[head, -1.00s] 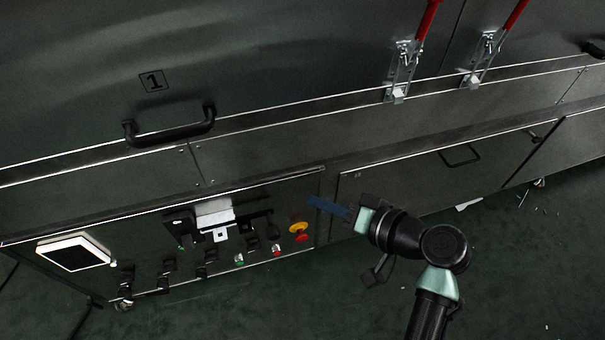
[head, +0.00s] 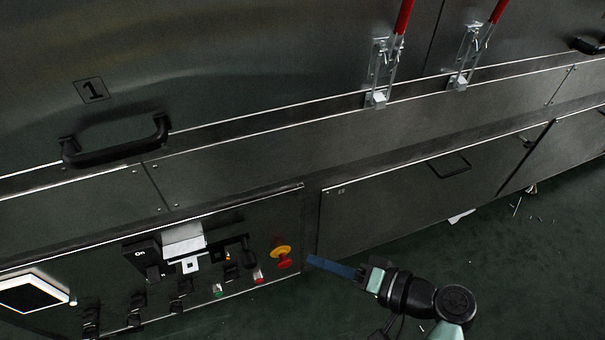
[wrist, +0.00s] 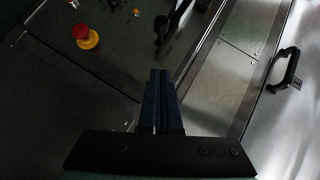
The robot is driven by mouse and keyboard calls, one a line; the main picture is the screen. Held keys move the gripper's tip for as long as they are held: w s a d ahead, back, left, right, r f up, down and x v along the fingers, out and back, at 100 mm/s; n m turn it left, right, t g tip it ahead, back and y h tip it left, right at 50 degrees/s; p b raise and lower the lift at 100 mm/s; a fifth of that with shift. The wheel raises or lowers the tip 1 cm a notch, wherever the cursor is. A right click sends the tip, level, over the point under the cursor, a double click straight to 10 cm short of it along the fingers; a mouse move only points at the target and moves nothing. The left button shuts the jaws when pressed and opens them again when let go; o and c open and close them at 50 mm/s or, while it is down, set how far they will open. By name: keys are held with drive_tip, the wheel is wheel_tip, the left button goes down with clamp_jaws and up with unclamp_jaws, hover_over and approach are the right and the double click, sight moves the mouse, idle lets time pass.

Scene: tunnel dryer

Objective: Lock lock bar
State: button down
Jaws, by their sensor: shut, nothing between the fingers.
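My gripper (head: 311,260) is in the lower right of the head view, its long blue fingers pointing left beside the emergency stop. It is shut and empty; the fingers lie together in the wrist view (wrist: 160,76). On the control panel, left of the stop button, a black switch block marked "On" (head: 143,260) sits by a pale grey plate (head: 184,238). A dark bar with a hanging black lever (head: 249,255) is right of them. A black lever (wrist: 163,30) also shows ahead of the fingers in the wrist view. I cannot tell for certain which part is the lock bar.
A red-and-yellow emergency stop (head: 281,257) is close left of the fingertips. Small buttons and several black switches line the panel. A black door handle (head: 115,142) and two red-handled latches (head: 380,75) (head: 465,60) are above. The floor (head: 540,270) at right is mostly clear.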

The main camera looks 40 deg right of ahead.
drive_tip(key=s+a+f+b+x, duration=0.1)
drive_tip(key=b+x, duration=0.3)
drive_tip(key=x, duration=0.7)
drive_tip(key=shift+a, duration=0.75)
drive_tip(key=w+a+p, duration=0.2)
drive_tip(key=a, duration=0.4)
drive_tip(key=shift+a, duration=0.35)
